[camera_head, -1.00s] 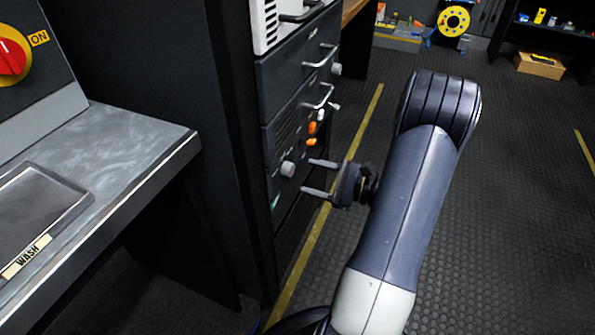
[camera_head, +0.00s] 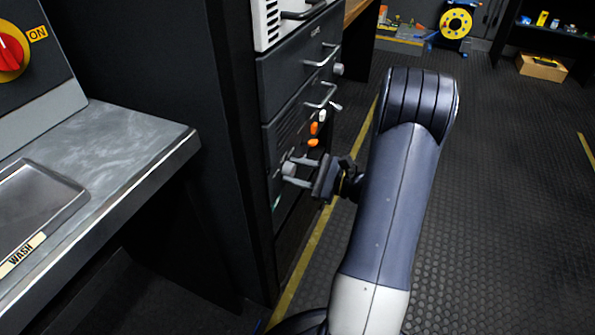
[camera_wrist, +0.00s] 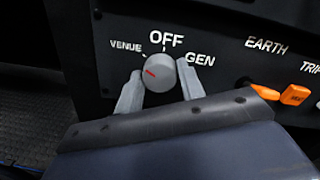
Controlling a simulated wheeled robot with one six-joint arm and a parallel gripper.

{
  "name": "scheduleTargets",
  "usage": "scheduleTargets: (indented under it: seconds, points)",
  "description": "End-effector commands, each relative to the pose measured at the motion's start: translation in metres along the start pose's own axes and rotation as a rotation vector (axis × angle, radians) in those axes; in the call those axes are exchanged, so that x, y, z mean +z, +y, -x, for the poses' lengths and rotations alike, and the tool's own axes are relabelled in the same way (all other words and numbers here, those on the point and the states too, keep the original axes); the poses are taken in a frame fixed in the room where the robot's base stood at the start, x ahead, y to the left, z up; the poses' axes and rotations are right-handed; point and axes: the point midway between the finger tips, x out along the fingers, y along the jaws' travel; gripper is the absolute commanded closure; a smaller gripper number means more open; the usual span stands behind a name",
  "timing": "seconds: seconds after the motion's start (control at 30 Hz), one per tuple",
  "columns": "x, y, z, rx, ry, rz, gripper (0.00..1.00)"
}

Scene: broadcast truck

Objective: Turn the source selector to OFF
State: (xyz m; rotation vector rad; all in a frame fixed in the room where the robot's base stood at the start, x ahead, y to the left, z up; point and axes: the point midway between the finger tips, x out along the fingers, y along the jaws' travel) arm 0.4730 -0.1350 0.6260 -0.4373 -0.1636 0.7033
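The source selector is a round grey knob (camera_wrist: 160,73) on a dark panel, with VENUE, OFF and GEN printed around its top. Its red mark points left, on the VENUE side, and not up at OFF. In the head view the knob (camera_head: 288,168) sits low on the front of the black rack. My gripper (camera_wrist: 159,79) is open, with one finger on each side of the knob. A small gap seems to show at each finger. In the head view my gripper (camera_head: 292,172) reaches the panel from the right.
Orange switches marked EARTH and TRIP (camera_wrist: 295,94) lie right of the knob. Drawer handles (camera_head: 321,95) stick out above it. A metal counter (camera_head: 120,145) with a red rotary switch (camera_head: 10,52) stands at the left. Open floor (camera_head: 480,200) lies to the right.

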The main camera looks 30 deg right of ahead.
Motion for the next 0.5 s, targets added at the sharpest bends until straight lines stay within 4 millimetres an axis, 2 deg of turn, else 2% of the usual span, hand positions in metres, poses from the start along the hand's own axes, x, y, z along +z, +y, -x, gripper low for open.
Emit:
scheduleTargets:
  seconds: [0.03,0.27,0.5]
  points:
    - [-0.0001,0.0000,0.0001,0.000,0.000,0.000,0.67]
    - [-0.0001,0.0001,0.0001,0.000,0.000,0.000,0.86]
    - [0.0006,-0.0002,0.0002,0.000,-0.001,-0.018,0.88]
